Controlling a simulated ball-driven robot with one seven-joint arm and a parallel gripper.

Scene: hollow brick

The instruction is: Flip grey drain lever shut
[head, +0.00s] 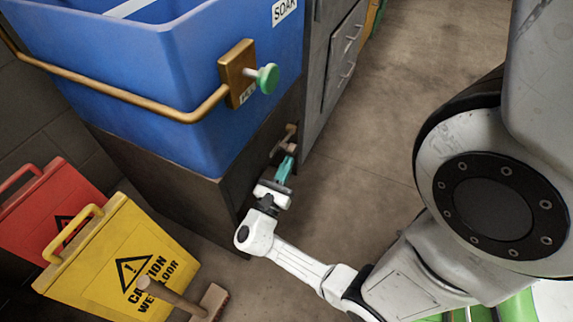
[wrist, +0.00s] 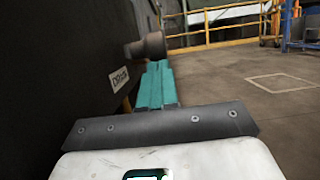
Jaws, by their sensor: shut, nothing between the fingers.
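The grey drain lever (head: 291,146) sticks out low on the dark cabinet front under the blue tub. In the wrist view its dull round end (wrist: 147,47) shows just above and left of my fingertips, near a white label reading DRAIN (wrist: 119,78). My gripper (head: 287,163) is shut and empty, with its teal fingers together and pointing at the lever. The fingers (wrist: 155,66) also show in the wrist view. The tips are very close to the lever; I cannot tell if they touch it. Part of the lever's mount is hidden.
The blue tub (head: 190,110) has a brass rail and a green knob (head: 267,78) above the lever. A yellow caution sign (head: 120,262), a red sign (head: 48,205) and a wooden-handled tool (head: 212,300) stand at lower left. Open floor (head: 385,110) lies to the right.

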